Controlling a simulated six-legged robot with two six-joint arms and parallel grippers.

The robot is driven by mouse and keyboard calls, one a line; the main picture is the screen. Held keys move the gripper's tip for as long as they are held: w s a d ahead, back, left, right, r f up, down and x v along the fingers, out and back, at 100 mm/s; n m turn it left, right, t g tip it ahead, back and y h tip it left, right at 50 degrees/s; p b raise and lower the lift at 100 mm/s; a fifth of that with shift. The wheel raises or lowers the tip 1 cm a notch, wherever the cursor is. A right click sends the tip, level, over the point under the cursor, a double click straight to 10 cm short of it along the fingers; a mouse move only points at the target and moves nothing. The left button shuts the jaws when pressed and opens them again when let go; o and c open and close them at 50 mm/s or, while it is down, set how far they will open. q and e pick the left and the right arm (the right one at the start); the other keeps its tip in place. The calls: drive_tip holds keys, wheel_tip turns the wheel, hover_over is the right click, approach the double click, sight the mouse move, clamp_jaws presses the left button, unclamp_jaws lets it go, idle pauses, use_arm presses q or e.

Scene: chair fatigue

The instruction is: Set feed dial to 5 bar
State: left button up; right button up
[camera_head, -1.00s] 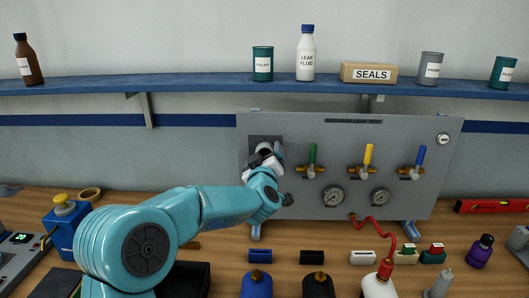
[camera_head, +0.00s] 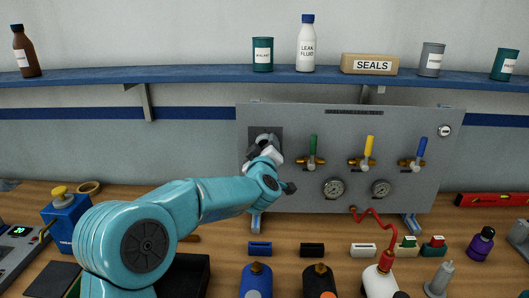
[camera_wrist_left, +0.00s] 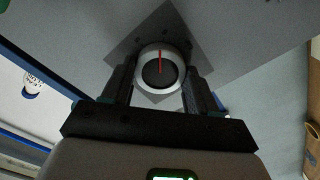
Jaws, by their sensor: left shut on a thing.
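The feed dial (camera_wrist_left: 160,70) is a round knob with a pale rim, a dark face and a red pointer line, set on a dark square plate (camera_wrist_left: 181,22). In the left wrist view the red line runs from the middle toward the top edge. My left gripper (camera_wrist_left: 159,88) is shut on the dial, one finger on each side. In the head view my left gripper (camera_head: 264,147) is at the panel's upper left and mostly hides the dial. No scale numbers are readable. My right gripper is not in view.
The grey panel (camera_head: 400,130) carries green (camera_head: 313,148), yellow (camera_head: 369,148) and blue (camera_head: 421,149) valve handles, and two gauges (camera_head: 333,188) (camera_head: 381,189). Bottles and small blocks stand on the bench in front. A blue shelf (camera_head: 190,75) with containers runs above.

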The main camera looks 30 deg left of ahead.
use_arm(q)
drive_tip(key=shift+a+n+b, duration=0.1)
drive_tip(key=shift+n+b, duration=2.9)
drive_tip(key=shift+n, duration=0.7)
drive_tip(key=shift+s, duration=0.1)
drive_tip(key=o, duration=1)
drive_tip(key=shift+o, duration=0.3)
drive_tip(key=shift+s, duration=0.1)
